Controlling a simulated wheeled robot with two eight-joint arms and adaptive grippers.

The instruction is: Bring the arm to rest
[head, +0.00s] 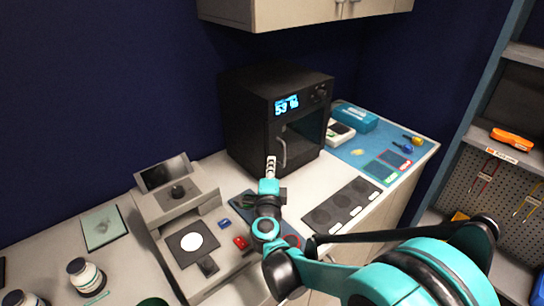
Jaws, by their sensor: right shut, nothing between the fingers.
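My right arm (405,280) comes in from the lower right in teal and black and reaches up to the middle of the picture. My right gripper (270,165) is at its end, shut and empty, pointing away from me. In the picture its fingertips overlap the front of a black oven-like machine (250,128), just left of that machine's curved door handle (282,152). I cannot tell whether the fingers touch the machine. My left gripper is not in view.
A grey instrument (178,195) stands left of my gripper, with a white disc (192,241) before it. Bottles (85,275) stand at lower left. A dark strip with round pads (340,205) and a blue mat (375,145) lie to the right. A cabinet (300,12) hangs above; shelves (500,130) stand far right.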

